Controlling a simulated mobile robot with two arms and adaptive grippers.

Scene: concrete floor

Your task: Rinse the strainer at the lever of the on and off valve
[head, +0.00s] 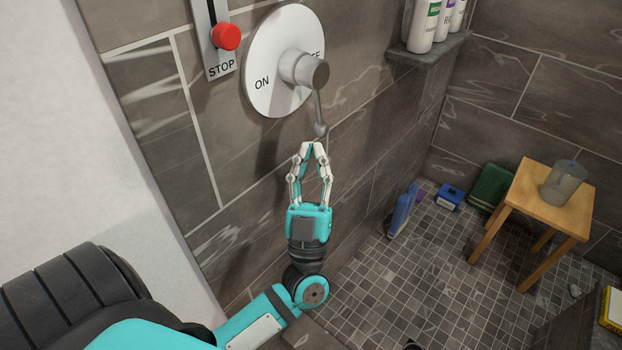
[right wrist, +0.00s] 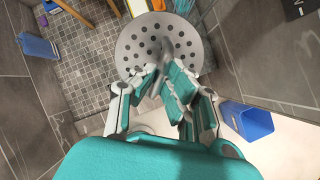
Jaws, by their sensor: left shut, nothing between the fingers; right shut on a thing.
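The valve has a round white plate (head: 262,50) on the tiled wall, marked ON at its left. Its grey lever (head: 319,112) hangs down from the knob (head: 312,72). My left gripper (head: 314,147) is shut and empty, its tips just below the lever's end; whether they touch it I cannot tell. The strainer, a round grey disc with holes (right wrist: 134,45), shows in the right wrist view. The strainer and right gripper are not in the head view.
A red stop knob (head: 226,37) is left of the valve. Bottles (head: 425,25) stand on a corner shelf (head: 430,52). A wooden stool (head: 535,193) holds a grey cup (head: 563,183). A blue item (head: 402,212) is by the wall. A blue container (right wrist: 248,120) is right of my right gripper.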

